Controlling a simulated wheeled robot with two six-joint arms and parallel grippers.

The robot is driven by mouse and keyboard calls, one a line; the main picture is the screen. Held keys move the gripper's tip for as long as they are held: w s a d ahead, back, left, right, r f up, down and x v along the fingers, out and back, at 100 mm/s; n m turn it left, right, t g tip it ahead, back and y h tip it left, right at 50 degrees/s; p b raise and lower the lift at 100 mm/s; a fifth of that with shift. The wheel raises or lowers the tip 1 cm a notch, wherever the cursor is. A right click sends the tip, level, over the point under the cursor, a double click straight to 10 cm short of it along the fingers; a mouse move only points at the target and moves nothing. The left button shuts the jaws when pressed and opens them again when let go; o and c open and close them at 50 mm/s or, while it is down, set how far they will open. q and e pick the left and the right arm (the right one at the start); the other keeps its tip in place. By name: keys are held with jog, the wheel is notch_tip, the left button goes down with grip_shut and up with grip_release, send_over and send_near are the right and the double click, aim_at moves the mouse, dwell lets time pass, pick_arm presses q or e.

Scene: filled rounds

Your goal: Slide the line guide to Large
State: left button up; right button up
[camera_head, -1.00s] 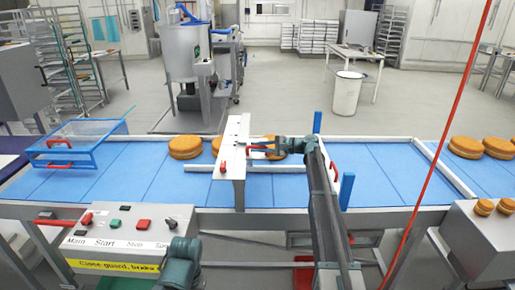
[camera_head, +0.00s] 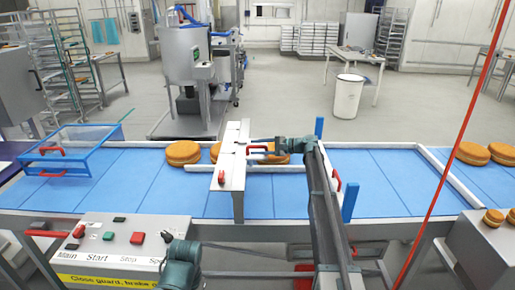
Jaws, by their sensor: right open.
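A pale metal bridge plate (camera_head: 237,172) stands across the blue conveyor belt, with a red knob on its near face. A pale guide rail (camera_head: 200,168) runs along the belt and passes behind or under the plate; I take it for the line guide, but no "Large" marking is readable. A red handle (camera_head: 258,150) sits just right of the plate. My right gripper (camera_head: 256,147) is open, its fingers pointing left at this handle, one on the far side and one on the near side; contact is unclear. My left gripper (camera_head: 180,266) is low over the control box, its fingers not distinguishable.
Brown round cakes (camera_head: 183,153) lie on the belt beyond the rail, partly hidden by plate and gripper. A blue-framed guard (camera_head: 75,150) stands open at left. The control box (camera_head: 110,240) has buttons. Blue posts (camera_head: 349,201) and a red cord (camera_head: 447,165) are at right.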

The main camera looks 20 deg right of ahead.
jog(key=shift+d, duration=0.1)
jog(key=p+v, duration=0.3)
jog(key=v, duration=1)
jog(key=shift+s+d, duration=0.15)
jog(key=shift+s, duration=0.1)
jog(key=shift+r, duration=0.1)
